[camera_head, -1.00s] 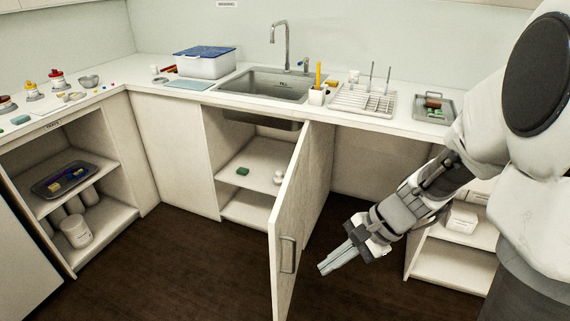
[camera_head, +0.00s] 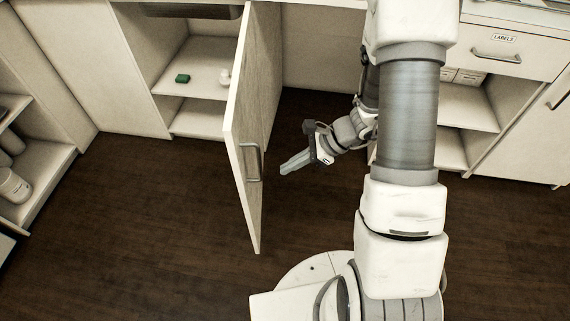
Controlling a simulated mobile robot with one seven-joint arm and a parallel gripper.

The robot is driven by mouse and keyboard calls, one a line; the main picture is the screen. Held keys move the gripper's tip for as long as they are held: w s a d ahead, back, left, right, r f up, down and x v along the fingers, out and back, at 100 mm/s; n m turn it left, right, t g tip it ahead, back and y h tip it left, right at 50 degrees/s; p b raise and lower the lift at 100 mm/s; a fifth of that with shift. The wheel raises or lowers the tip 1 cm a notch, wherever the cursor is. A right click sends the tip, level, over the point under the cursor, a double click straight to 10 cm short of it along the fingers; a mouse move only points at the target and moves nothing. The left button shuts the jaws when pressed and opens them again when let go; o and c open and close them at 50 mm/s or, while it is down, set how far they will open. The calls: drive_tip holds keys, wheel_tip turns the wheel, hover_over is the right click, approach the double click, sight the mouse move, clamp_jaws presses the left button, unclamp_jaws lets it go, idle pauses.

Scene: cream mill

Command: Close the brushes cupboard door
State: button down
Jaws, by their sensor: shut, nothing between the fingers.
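The cupboard door (camera_head: 240,120) under the sink stands wide open, swung out into the room, with its bar handle (camera_head: 251,161) near the free edge. No label shows on it. Inside the open cupboard, a green block (camera_head: 182,78) and a small white item (camera_head: 224,77) rest on the upper shelf (camera_head: 198,92). My gripper (camera_head: 283,171) is shut and empty. A gap shows between fingertips and door.
An open shelf unit (camera_head: 462,105) and a drawer marked LABELS (camera_head: 503,48) are at the right. Another open shelf unit with white containers (camera_head: 14,186) is at the far left. The dark wooden floor (camera_head: 160,210) is clear in front of the cupboards.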

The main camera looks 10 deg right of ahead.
sight(245, 183)
drive_tip(key=shift+w+a+f+b, duration=0.25)
drive_tip(key=shift+a+f+b, duration=0.2)
drive_tip(key=shift+a+f, duration=0.75)
drive_tip(key=shift+w+a+f+b, duration=0.3)
drive_tip(key=shift+a+f+b, duration=0.2)
drive_tip(key=shift+a, duration=1.25)
drive_tip(key=shift+w+a+f+b, duration=0.25)
drive_tip(key=shift+a+f+b, duration=0.4)
drive_tip(key=shift+a, duration=0.85)
drive_tip(key=shift+f, duration=0.15)
